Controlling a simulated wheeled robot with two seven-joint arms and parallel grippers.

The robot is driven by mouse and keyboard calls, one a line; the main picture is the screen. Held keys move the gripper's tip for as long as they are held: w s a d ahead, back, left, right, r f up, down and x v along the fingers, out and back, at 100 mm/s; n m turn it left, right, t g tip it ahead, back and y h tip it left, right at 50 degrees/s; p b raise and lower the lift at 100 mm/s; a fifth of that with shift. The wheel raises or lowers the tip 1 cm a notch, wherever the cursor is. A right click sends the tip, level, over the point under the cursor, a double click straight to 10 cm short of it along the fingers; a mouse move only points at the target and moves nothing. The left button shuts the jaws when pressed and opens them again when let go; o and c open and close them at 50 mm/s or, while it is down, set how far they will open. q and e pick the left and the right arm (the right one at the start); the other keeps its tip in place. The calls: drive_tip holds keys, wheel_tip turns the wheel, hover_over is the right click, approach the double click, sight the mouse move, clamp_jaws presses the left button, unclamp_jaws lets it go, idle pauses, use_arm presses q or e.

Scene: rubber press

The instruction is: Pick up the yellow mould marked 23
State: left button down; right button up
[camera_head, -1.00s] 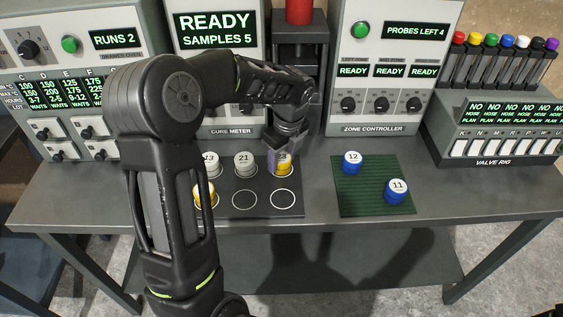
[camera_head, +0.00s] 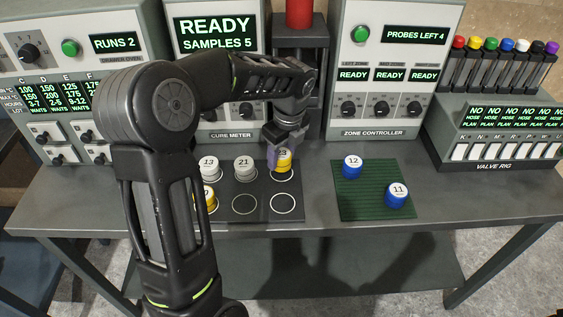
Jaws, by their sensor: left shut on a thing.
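The yellow mould marked 23 (camera_head: 285,163) is at the back right spot of the dark tray (camera_head: 262,214). My left gripper (camera_head: 273,157) is shut on it at its left side. Part of the mould is hidden by the fingers. It appears slightly raised above its ring, but I cannot tell by how much. My right gripper is not in view.
Grey moulds 13 (camera_head: 209,165) and 21 (camera_head: 244,166) stand left of it. Another yellow mould (camera_head: 206,200) is partly behind my arm. Blue moulds 12 (camera_head: 352,166) and 11 (camera_head: 397,194) are on the green mat (camera_head: 364,205). Machines line the back.

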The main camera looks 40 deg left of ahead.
sight(282, 153)
use_arm(q)
wheel_tip(282, 153, up, 7)
drive_tip(key=shift+r, duration=0.15)
idle(0.6)
